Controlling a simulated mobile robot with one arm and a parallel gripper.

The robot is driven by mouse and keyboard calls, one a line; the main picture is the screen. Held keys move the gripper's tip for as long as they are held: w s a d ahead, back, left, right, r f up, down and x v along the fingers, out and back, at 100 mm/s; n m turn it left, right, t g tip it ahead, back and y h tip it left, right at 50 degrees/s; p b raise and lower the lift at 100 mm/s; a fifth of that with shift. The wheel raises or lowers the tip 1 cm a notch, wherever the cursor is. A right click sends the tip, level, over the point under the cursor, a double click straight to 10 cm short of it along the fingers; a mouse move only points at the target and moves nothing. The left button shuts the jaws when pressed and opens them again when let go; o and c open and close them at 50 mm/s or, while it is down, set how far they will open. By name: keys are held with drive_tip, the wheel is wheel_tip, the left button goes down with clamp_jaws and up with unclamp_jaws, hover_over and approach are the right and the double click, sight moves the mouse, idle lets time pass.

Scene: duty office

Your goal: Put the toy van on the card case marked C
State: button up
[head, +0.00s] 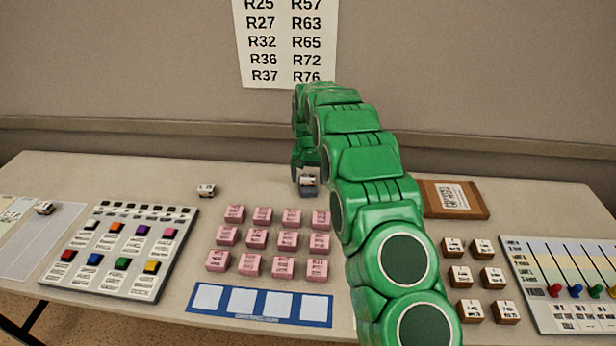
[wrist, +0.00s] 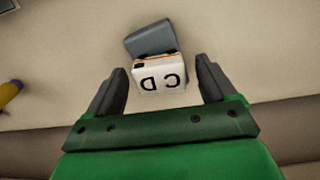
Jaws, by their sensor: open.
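My gripper (head: 306,176) is at the back middle of the table, pointing down. In the wrist view my gripper (wrist: 160,88) is open, its fingers either side of a small white block (wrist: 160,77), with gaps showing. The block bears the letters C and D, upside down in that view, and an orange and dark strip along one edge. A grey-blue piece (wrist: 148,38) adjoins it; whether it is a separate thing I cannot tell. Two similar small whitish things stand on the table, one left of my gripper (head: 206,190) and one at the far left (head: 44,207). I cannot tell which is the toy van.
Pink labelled blocks (head: 288,240) stand in rows in front, with a blue-framed strip (head: 262,320) before them. A button panel (head: 128,250) is at left. A brown box (head: 455,199), several brown blocks (head: 461,276) and a slider board (head: 575,275) are at right.

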sight(309, 177)
wheel_tip(309, 177, up, 12)
idle(0.5)
drive_tip(key=s+d+r, duration=0.5)
drive_tip(key=s, duration=0.3)
drive_tip(key=s+d+r, duration=0.4)
drive_tip(key=s+d, duration=0.1)
drive_tip(key=s, duration=0.3)
drive_tip(key=s+d+r, duration=0.5)
drive_tip(key=s, duration=0.4)
drive_tip(key=s+d+f, duration=0.1)
drive_tip(key=s+d, duration=0.1)
drive_tip(key=s, duration=0.9)
drive_tip(key=s+d+f+g, duration=0.1)
drive_tip(key=s+d, duration=0.2)
drive_tip(key=s, duration=0.8)
drive_tip(key=s+d, duration=0.3)
drive_tip(key=s, duration=0.8)
drive_tip(key=shift+f+g, duration=0.4)
